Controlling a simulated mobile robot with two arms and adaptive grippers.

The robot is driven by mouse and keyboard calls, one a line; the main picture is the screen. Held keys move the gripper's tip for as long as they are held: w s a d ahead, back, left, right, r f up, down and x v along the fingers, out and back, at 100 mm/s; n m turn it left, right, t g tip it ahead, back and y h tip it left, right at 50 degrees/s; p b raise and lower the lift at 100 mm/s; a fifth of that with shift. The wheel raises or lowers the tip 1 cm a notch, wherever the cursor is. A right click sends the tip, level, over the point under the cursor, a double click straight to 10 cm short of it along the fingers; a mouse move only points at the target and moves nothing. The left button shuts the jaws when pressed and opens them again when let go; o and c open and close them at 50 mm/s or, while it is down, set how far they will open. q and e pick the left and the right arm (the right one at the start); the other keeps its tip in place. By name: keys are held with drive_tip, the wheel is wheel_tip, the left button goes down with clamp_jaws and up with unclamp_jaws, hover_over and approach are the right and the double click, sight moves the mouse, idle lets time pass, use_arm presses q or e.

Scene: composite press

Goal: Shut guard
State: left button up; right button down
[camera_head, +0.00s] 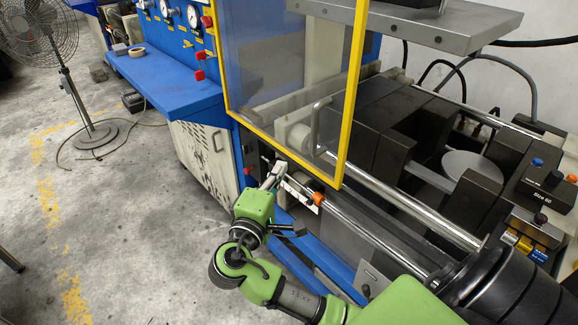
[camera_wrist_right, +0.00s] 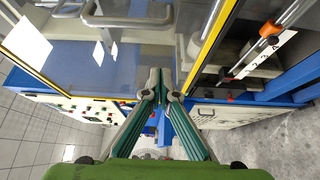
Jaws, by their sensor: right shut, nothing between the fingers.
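The guard, a clear panel in a yellow frame (camera_head: 356,72), covers the left part of the press opening in the head view. The right part of the opening is uncovered. A grey bar handle (camera_head: 314,128) stands near the guard's lower right corner. My right gripper (camera_head: 277,172) is shut and empty, below and left of the handle by the guard's lower edge. In the right wrist view the gripper (camera_wrist_right: 161,82) has its fingertips together in front of the guard's panel (camera_wrist_right: 62,55). I cannot tell whether they touch it. My left gripper is not in view.
Chrome rails (camera_head: 405,205) and dark press blocks (camera_head: 385,118) lie right of the guard. A control box (camera_head: 545,190) stands at the far right. A blue bench (camera_head: 165,80) and a fan (camera_head: 42,28) are at left. The floor (camera_head: 130,215) between is mostly clear.

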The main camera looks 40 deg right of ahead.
drive_tip(key=w+d+p, duration=0.1)
drive_tip(key=d+p, duration=0.3)
drive_tip(key=d, duration=0.4)
drive_tip(key=shift+w+d, duration=0.2)
drive_tip(key=shift+w, duration=0.05)
drive_tip(key=shift+w+f, duration=0.1)
drive_tip(key=shift+f, duration=0.05)
drive_tip(key=shift+d, duration=0.1)
